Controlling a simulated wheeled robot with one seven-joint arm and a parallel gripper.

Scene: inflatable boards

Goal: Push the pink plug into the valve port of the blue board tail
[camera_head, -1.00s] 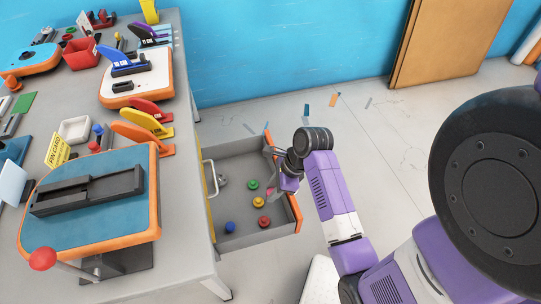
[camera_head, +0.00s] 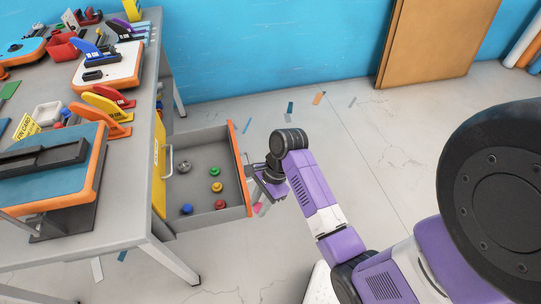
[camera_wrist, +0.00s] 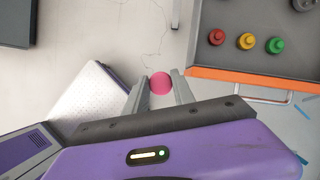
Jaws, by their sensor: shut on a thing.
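My gripper (camera_wrist: 159,90) is shut on the pink plug (camera_wrist: 160,83), a round pink piece between the two grey fingers in the wrist view. In the head view the pink plug (camera_head: 257,208) shows small below my gripper (camera_head: 258,200), just outside the open drawer's orange front and above the floor. A blue-topped board tail with an orange rim (camera_head: 78,178) lies on the near part of the table, partly cut off at the left. Another blue-topped board (camera_head: 18,50) lies at the far left. I cannot make out a valve port on either.
The open drawer (camera_head: 205,160) holds red, yellow, green and blue plugs and a grey round piece. Floor to the right is clear.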

